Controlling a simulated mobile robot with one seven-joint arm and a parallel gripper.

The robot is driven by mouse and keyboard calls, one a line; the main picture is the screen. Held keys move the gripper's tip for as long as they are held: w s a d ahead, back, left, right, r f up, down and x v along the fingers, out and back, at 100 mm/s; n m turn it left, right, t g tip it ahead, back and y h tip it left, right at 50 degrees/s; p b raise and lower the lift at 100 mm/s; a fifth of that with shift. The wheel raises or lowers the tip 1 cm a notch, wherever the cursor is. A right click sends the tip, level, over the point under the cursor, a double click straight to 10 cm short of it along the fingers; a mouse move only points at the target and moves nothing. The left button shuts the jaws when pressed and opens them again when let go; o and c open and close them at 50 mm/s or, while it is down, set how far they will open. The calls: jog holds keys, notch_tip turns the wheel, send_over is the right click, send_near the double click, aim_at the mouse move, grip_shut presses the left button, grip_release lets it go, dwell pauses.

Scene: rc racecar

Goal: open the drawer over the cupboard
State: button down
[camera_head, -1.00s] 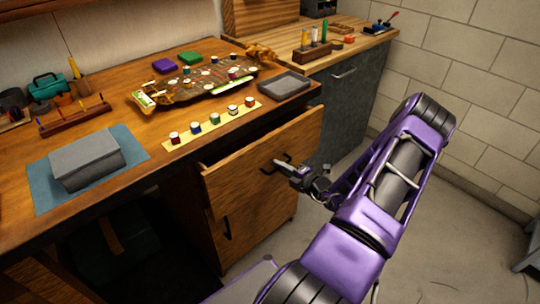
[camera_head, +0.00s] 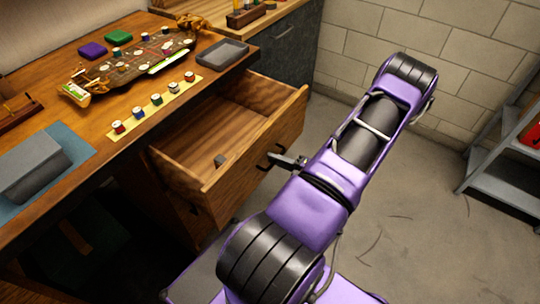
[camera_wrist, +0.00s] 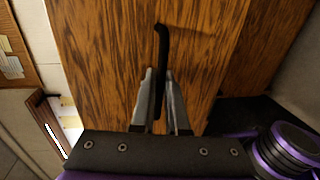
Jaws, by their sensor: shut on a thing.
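The wooden drawer (camera_head: 210,140) under the workbench top is pulled well out, and its inside shows. In the head view my gripper (camera_head: 284,161) is at the right of the drawer front, partly hidden by my arm. The drawer front (camera_wrist: 100,40) fills much of the wrist view. The cupboard below is mostly hidden by the drawer and shadow.
A metal shelf (camera_head: 500,165) stands at the right. The floor between is clear.

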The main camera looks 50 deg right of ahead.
dwell(0.3)
jog(key=c, duration=1.2)
grip_release()
jog(key=shift+s, duration=0.1)
jog(key=v, duration=1.7)
jog(key=shift+s+r, duration=0.15)
